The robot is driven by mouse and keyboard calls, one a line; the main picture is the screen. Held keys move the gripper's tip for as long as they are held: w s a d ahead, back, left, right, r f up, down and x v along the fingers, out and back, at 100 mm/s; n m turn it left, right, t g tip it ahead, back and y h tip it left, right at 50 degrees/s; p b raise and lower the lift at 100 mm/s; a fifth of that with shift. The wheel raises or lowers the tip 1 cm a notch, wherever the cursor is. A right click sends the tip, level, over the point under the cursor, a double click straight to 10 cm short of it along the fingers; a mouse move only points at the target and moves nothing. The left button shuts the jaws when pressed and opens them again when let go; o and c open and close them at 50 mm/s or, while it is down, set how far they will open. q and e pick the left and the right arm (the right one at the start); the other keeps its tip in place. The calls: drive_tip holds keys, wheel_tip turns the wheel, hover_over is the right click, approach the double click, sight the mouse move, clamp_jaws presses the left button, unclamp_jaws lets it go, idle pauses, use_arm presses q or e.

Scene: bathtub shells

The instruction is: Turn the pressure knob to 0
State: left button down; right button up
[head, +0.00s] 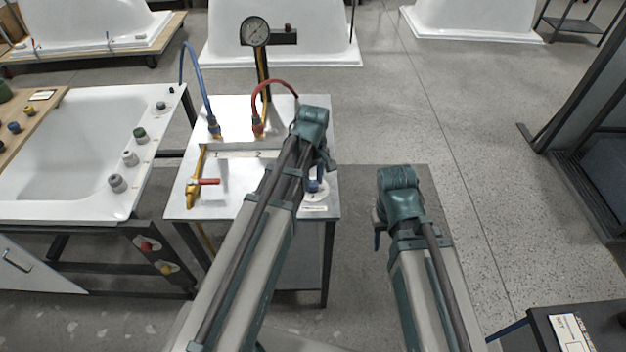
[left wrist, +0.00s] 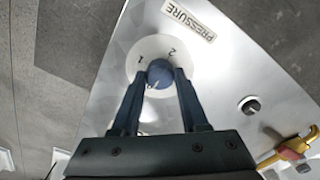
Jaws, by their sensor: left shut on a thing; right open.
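The blue pressure knob (left wrist: 159,71) sits on a round white dial (left wrist: 183,54) on the metal bench top. The dial shows the figures 1 and 2, and the label PRESSURE (left wrist: 188,20) lies beside it. My left gripper (left wrist: 158,77) has one finger on each side of the knob and is shut on it. The knob's pointer is not clear to me. In the head view my left arm partly hides the left gripper (head: 315,180) and the dial (head: 319,194). My right gripper (head: 378,234) is open and empty, right of the bench.
A pressure gauge (head: 254,31) stands on a post behind the bench top (head: 240,207). A blue hose (head: 196,75) and a red hose (head: 275,84) join fittings there. A yellow valve with a red handle (head: 207,182) is at the left. A white tub shell (head: 60,200) stands further left.

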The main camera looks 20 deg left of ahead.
sight(313, 184)
use_arm(q)
drive_tip(key=shift+n, duration=0.3)
idle(0.4)
drive_tip(key=shift+c, duration=2.1)
unclamp_jaws()
wheel_tip(313, 184, up, 14)
drive_tip(key=p, duration=1.4)
drive_tip(key=shift+f, duration=0.1)
